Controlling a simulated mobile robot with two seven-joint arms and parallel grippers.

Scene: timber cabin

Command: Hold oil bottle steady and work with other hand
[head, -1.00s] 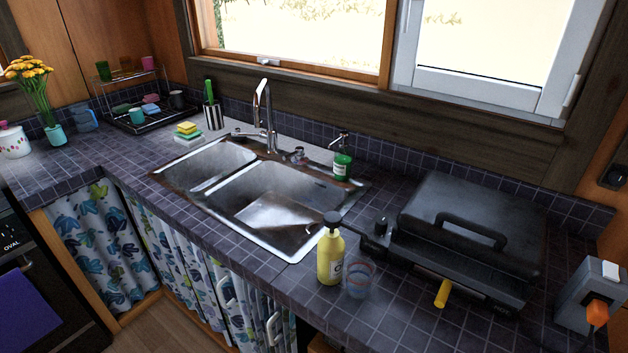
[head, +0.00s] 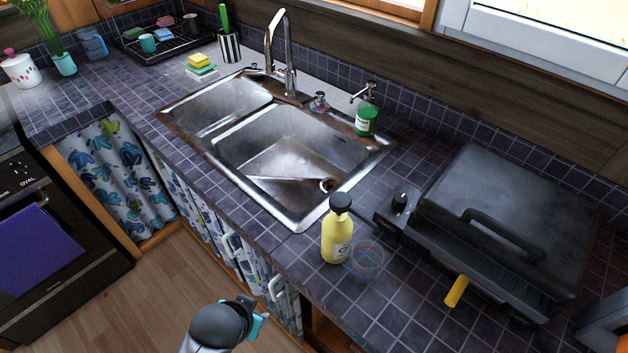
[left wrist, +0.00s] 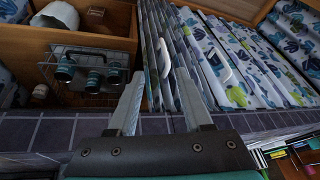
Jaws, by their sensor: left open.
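The oil bottle (head: 337,243) is yellow with a black cap and a pale label. It stands upright on the tiled counter near the front edge, right of the sink. My left gripper (head: 255,312) is low in the head view, in front of the curtained cabinets, left of the bottle and apart from it. In the left wrist view its two fingers (left wrist: 157,78) are spread with nothing between them. I cannot make out the bottle in that view. My right gripper is not in view.
A clear glass (head: 367,261) stands just right of the bottle. A black grill (head: 500,235) with a yellow handle fills the counter to the right. The double sink (head: 290,150) lies behind left. A green soap bottle (head: 366,121) is at the sink's back corner.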

